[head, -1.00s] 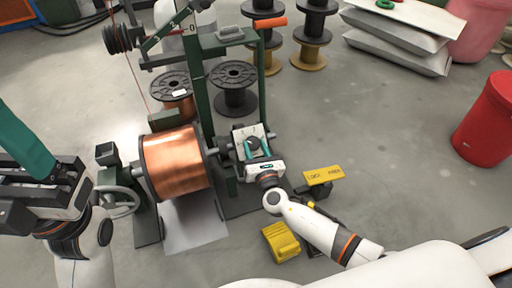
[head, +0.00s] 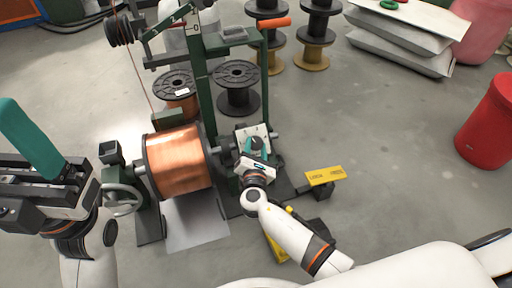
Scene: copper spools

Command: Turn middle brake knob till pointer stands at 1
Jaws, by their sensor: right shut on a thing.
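The brake knob is a small dark knob on a white dial plate (head: 243,133), on the green stand right of the copper spool (head: 178,160). My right gripper (head: 256,150) is at the plate, its teal fingers shut on the knob, which they largely hide. The pointer and the dial's numbers are too small to read. My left gripper (head: 55,165) is at the left, away from the knob. Its teal finger points up and left; the gap between its fingers cannot be made out.
A handwheel (head: 122,198) stands between my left gripper and the copper spool. A yellow pedal (head: 325,176) lies right of the stand. Black spools (head: 237,88) stand behind. A red bin (head: 487,120) is at the right, with clear floor between.

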